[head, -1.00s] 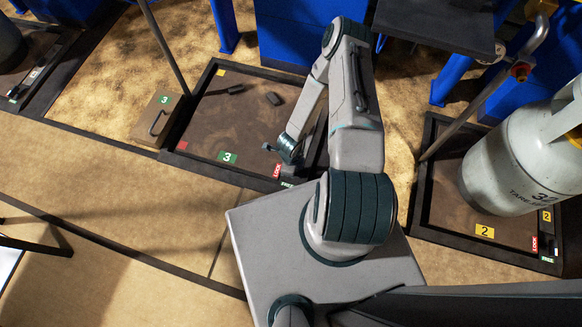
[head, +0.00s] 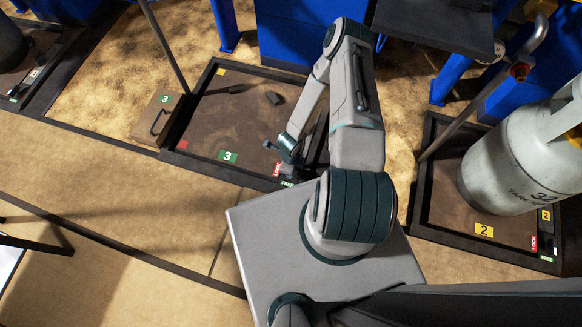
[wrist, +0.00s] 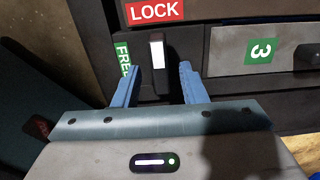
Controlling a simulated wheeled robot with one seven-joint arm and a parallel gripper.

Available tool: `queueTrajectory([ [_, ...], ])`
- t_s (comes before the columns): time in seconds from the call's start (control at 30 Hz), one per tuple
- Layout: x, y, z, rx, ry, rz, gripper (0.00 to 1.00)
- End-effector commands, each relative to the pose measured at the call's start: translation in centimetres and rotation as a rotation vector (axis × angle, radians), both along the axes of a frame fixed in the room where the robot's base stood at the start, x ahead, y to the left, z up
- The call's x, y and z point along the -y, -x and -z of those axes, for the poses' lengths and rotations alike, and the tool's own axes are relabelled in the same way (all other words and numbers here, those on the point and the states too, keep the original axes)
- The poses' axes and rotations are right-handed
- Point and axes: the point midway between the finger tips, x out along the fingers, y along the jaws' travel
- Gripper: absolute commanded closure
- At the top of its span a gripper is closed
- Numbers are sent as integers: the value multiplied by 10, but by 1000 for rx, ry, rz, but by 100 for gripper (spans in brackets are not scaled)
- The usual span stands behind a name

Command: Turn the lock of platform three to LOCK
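Platform three (head: 205,166) is a dark-framed brown floor plate with a green 3 tag, left of my arm in the head view. Its lock lever (wrist: 157,58) is a small dark block with a white stripe in the wrist view. The green FREE label (wrist: 123,60) is directly left of the lever; the red LOCK label (wrist: 155,11) is above it. My gripper (wrist: 160,70) is open, with one blue finger on each side of the lever. I see gaps beside the lever and cannot tell any contact. In the head view my wrist largely hides the lever.
A box (head: 156,119) with a green 3 stands at platform three's left edge, and two small dark objects lie on the plate. Platform two (head: 455,245), at right, bears a grey gas cylinder (head: 515,160). Blue supports stand behind. Open floor lies at lower left.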

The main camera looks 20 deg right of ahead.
Motion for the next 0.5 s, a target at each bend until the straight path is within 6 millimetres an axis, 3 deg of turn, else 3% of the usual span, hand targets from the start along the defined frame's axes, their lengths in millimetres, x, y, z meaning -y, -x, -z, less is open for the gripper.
queueTrajectory([
  [0.23, 0, 0, 2, 1, 1, -80, 62],
  [0.5, 0, -1, 4, 1, 2, -415, 62],
])
